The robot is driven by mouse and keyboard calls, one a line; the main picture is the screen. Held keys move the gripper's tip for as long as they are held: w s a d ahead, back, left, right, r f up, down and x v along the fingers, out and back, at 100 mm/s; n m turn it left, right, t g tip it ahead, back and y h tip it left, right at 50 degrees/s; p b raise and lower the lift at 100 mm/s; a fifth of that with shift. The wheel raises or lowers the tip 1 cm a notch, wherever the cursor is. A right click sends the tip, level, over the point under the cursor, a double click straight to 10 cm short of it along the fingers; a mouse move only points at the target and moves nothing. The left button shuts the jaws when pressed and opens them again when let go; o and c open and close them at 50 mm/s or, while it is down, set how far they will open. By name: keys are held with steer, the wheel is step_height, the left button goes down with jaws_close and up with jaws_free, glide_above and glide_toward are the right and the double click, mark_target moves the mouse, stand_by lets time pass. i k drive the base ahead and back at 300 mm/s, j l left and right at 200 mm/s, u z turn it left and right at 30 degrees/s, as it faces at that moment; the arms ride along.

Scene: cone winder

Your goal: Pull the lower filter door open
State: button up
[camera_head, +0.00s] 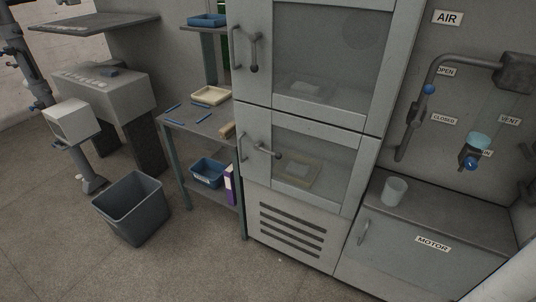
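The lower filter door (338,150) is a grey-framed door with a glass pane, in the tall grey cabinet at the centre. It looks closed, flush with the cabinet front. Its handle (257,150) is at the left side of the door, with a dark knob at the end of a short lever (276,155) beside it. A pale flat item shows behind the glass. The upper door (338,50) has a similar handle (241,48) and also looks closed. My gripper is not in view.
A shelf table (200,128) with trays stands left of the cabinet, and a grey bin (130,206) on the floor. To the right is a low motor cabinet (430,255) with a white cup (394,190) on top and pipes above. The floor in front is clear.

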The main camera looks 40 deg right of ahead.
mark_target(255, 123)
steer(key=i+l, duration=0.2)
steer(key=i, duration=0.35)
steer(key=i+l, duration=0.2)
steer(key=i, duration=0.3)
